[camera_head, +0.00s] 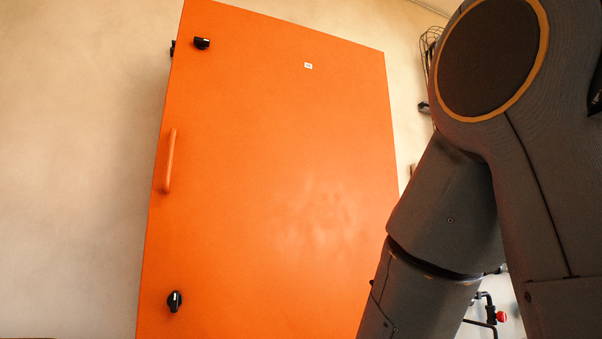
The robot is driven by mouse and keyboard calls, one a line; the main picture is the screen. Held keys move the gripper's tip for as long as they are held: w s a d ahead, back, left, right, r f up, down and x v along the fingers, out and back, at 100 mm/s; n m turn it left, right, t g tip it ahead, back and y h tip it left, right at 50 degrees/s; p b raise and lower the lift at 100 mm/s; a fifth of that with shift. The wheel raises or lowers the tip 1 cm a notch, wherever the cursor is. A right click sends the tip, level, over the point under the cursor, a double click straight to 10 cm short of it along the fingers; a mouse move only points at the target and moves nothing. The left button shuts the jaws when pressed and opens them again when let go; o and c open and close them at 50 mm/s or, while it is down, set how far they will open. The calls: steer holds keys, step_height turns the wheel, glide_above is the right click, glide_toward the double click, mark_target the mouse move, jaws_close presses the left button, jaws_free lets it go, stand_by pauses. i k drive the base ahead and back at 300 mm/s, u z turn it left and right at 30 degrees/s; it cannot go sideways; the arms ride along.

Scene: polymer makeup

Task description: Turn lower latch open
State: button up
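A large orange cabinet door (290,160) fills the middle of the head view and looks shut. The lower latch (175,301) is a small black knob with a light mark, near the door's bottom left; its mark stands roughly upright. The upper latch (202,43) is a similar black knob near the top left, with its mark lying roughly sideways. An orange handle (169,161) sits upright on the left edge between them. My gripper is out of view; only my dark grey arm shows on the right, in front of the door's lower right part.
A pale wall (70,170) lies left of the cabinet, with free room in front of it. Black pipework with a red knob (501,316) shows at the lower right behind my arm.

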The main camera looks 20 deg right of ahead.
mark_target(174, 300)
steer(key=z, duration=1.6)
steer(key=k, duration=0.75)
steer(key=u, duration=1.25)
